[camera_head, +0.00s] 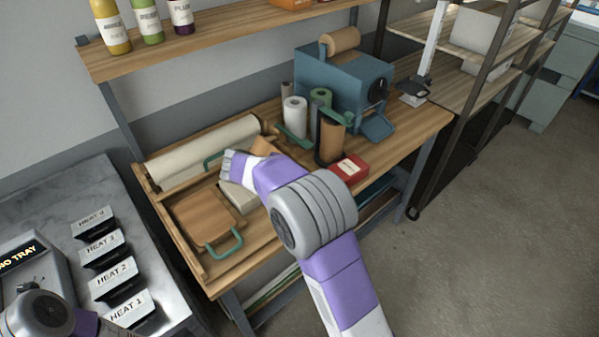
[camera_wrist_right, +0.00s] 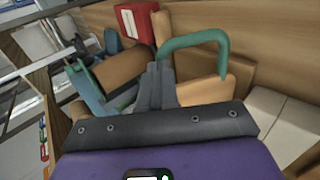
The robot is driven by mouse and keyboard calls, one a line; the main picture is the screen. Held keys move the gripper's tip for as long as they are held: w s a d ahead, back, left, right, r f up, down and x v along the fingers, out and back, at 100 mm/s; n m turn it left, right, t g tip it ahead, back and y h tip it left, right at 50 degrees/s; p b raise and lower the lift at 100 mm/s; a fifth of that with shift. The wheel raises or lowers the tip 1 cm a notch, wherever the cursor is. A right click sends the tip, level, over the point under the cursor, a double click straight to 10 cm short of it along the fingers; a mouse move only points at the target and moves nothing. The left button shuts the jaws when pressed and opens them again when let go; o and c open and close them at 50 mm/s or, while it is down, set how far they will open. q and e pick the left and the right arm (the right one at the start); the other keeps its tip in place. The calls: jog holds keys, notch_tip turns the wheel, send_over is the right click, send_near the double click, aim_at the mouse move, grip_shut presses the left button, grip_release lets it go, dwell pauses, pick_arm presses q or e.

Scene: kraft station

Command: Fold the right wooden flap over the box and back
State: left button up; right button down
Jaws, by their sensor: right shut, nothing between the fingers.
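The cream box (camera_head: 237,197) sits on the wooden station, partly hidden by my right arm. A tan wooden flap (camera_head: 264,147) shows behind my right wrist; it also shows in the right wrist view (camera_wrist_right: 205,91), with a green handle (camera_wrist_right: 197,42) on it. My right gripper (camera_head: 229,161) is over the box; its tips are mostly hidden in the head view. In the right wrist view its fingers (camera_wrist_right: 156,72) are shut and empty, just beside the handle; contact is unclear. Another wooden flap (camera_head: 205,213) with a green handle (camera_head: 227,246) lies left of the box. My left gripper is out of view.
A paper roll (camera_head: 200,152) lies behind the box. Upright rolls (camera_head: 294,115), a red box (camera_head: 349,168) and a teal machine (camera_head: 345,78) stand at right. A shelf (camera_head: 190,45) overhangs the back. A metal counter with heat plates (camera_head: 112,278) is at left.

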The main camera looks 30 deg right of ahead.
jog(key=d+f+y+p, duration=0.2)
jog(key=y+p, duration=0.1)
jog(key=w+d+f+g+y+p, duration=0.1)
jog(key=d+f+y+p, duration=0.1)
jog(key=d+y+p, duration=0.1)
jog(key=w+d+f+g+y+p, duration=0.1)
jog(key=d+f+y+p, duration=0.2)
jog(key=y, duration=0.1)
jog(key=shift+d, duration=0.2)
jog(key=shift+d+f+y, duration=0.1)
jog(key=shift+f+y, duration=0.1)
jog(key=shift+y, duration=0.1)
jog(key=shift+w+d+f, duration=0.1)
jog(key=shift+d+f, duration=0.05)
jog(key=shift+f, duration=0.55)
notch_tip(320, 180, up, 14)
jog(key=d+p, duration=0.2)
jog(key=shift+w+d, duration=0.3)
jog(key=shift+d, duration=0.05)
